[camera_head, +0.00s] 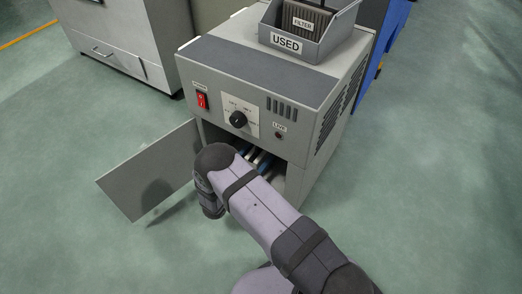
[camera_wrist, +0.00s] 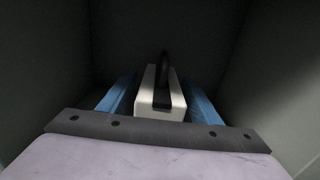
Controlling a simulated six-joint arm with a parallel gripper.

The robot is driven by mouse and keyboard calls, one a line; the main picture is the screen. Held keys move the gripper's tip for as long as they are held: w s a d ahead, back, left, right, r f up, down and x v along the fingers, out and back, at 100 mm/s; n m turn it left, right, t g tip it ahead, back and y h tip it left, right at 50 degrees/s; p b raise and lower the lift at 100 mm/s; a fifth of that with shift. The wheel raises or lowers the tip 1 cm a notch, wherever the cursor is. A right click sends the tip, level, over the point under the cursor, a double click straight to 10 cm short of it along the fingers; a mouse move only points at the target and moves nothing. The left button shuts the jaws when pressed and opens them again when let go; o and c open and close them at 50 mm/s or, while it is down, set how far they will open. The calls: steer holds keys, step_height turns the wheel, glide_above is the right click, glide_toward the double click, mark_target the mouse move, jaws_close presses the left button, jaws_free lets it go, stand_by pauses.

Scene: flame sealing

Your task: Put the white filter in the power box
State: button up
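The power box (camera_head: 255,83) is a grey cabinet with its front door (camera_head: 150,172) swung open to the left. The white filter (camera_wrist: 146,100) is inside the box, a pale block with a black handle (camera_wrist: 164,75) on top. In the head view only a pale sliver of it shows in the opening. My gripper (camera_wrist: 160,80) reaches into the box, with one blue finger on each side of the white filter. The fingers look open, with dark gaps between them and the block. My own arm hides most of the opening in the head view.
A grey tray marked USED (camera_head: 285,43) on top of the box holds a dark filter labelled FILTER (camera_head: 303,20). The front panel has a red switch (camera_head: 202,100), a black knob (camera_head: 238,119) and a lamp (camera_head: 278,136). Inner walls are close on both sides. Floor in front is clear.

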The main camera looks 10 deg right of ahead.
steer(key=shift+r, duration=0.25)
steer(key=p+v, duration=0.5)
steer(key=v, duration=0.7)
stand_by(0.3)
steer(key=s+d+r+m+g+y+p, duration=0.35)
steer(key=s+r+m+p, duration=0.45)
steer(key=r, duration=0.6)
steer(key=s+d+r+m+g+y+p, duration=0.3)
steer(key=s+r+m+g+y+p, duration=0.2)
steer(key=r+m+p, duration=0.65)
steer(key=s+d+r+m+g+y+p, duration=0.4)
steer(key=s+r+m+p, duration=0.3)
steer(key=r, duration=0.8)
step_height(320, 180, up, 56)
steer(key=p, duration=5.4)
steer(key=shift+a+f+p, duration=0.25)
steer(key=shift+a+p, duration=0.05)
